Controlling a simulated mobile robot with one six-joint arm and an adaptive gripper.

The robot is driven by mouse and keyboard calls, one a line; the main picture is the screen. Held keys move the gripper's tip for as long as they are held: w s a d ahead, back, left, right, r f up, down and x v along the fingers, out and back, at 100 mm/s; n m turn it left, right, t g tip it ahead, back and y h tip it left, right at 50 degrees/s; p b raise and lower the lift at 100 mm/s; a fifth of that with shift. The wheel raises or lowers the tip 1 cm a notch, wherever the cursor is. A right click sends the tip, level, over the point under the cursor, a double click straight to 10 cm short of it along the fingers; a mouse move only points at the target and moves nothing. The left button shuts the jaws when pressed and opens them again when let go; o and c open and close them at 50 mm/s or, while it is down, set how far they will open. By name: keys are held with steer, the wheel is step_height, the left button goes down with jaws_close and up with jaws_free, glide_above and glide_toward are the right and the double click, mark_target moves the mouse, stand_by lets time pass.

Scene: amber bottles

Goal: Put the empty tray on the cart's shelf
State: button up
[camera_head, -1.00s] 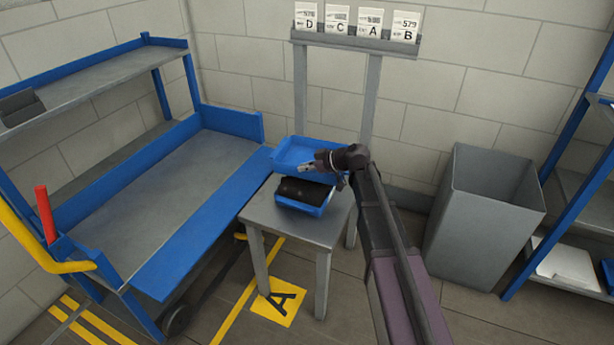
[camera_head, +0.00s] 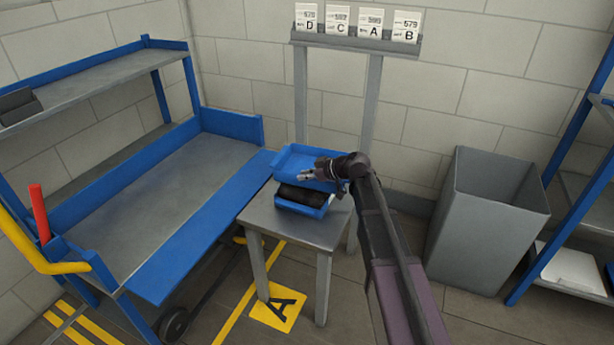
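The empty blue tray (camera_head: 298,160) shows just above and behind a second blue tray (camera_head: 303,211) that holds dark bottles (camera_head: 305,195). The lower tray stands on a small grey table (camera_head: 300,230). My gripper (camera_head: 308,175) reaches over the empty tray from the right and appears shut on its near right side; the fingertips are small and partly merge with the tray. Whether the empty tray touches the lower one cannot be told. The blue cart stands at the left, with a grey lower deck (camera_head: 180,190) and a raised upper shelf (camera_head: 95,80), largely bare.
A dark box (camera_head: 20,107) sits at the upper shelf's left end. A yellow handle (camera_head: 40,255) and red post (camera_head: 43,212) rise at the cart's near end. A label rack (camera_head: 355,42) stands behind the table. A grey bin (camera_head: 485,220) and blue rack (camera_head: 570,190) stand right.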

steer(key=shift+o, duration=0.3)
steer(key=shift+r, duration=0.1)
steer(key=shift+r, duration=0.15)
steer(key=shift+s+d+r+p, duration=0.1)
steer(key=shift+d+r+p, duration=0.15)
steer(key=shift+p, duration=0.2)
steer(key=p+v, duration=0.5)
steer(key=v, duration=0.6)
steer(key=shift+s, duration=0.15)
steer(key=shift+d, duration=0.15)
steer(key=s+d+f+m+g+h, duration=0.1)
steer(key=s+d+f+m+h, duration=0.2)
steer(key=s, duration=0.4)
steer(key=s+d+f+m+g+h, duration=0.1)
steer(key=s+d+f+m+h, duration=0.2)
steer(key=s+d+m, duration=0.3)
steer(key=s+d+f+m+g+h, duration=0.2)
steer(key=s+d+f+m+h, duration=0.1)
steer(key=s, duration=0.6)
steer(key=d+m+h, duration=0.1)
steer(key=m+h, duration=0.1)
steer(key=shift+d+f+h, duration=0.3)
steer(key=shift+d+f, duration=0.05)
steer(key=shift+f, duration=0.05)
